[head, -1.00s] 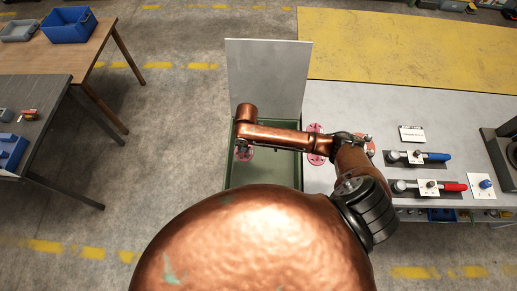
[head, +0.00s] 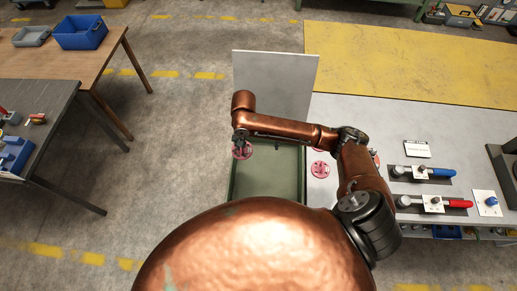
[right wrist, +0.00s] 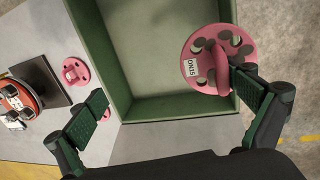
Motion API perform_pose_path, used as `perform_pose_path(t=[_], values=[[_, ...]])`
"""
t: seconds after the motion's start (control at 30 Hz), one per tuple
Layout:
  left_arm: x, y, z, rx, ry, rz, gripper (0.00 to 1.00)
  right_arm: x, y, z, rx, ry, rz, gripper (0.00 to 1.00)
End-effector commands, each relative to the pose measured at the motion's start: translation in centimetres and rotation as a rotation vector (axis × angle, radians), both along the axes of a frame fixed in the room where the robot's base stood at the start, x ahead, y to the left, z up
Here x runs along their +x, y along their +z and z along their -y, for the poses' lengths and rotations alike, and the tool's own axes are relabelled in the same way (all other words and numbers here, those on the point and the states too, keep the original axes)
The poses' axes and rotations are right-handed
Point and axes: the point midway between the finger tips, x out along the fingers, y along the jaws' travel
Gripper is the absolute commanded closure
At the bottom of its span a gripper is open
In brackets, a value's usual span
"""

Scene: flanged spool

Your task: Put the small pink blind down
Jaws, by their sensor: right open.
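A small pink blind (right wrist: 208,72), a round plate with holes, a raised grip and a white label, shows in the right wrist view beside the right-hand finger of my right gripper (right wrist: 178,105). The jaws are wide apart, and the blind is not between both fingers. In the head view the blind (head: 242,152) appears just below my right gripper (head: 239,139), over the left side of the green bin (head: 268,196). I cannot tell whether it touches the bin or a finger. My left gripper is not in view.
A grey panel (head: 273,84) stands upright behind the bin. My right arm crosses above the bin's back.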

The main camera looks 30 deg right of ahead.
Motion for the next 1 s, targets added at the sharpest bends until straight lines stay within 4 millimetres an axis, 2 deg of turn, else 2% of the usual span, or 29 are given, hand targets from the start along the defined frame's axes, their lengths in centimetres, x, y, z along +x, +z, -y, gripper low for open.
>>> perform_pose_path(t=[0.17, 1.0], values=[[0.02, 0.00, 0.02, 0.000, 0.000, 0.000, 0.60, 0.07, 0.09, -0.02, 0.001, 0.000, 0.002, 0.00], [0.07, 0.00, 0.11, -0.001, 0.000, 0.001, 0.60, 0.09, 0.07, -0.02, 0.001, 0.000, 0.003, 0.59]])
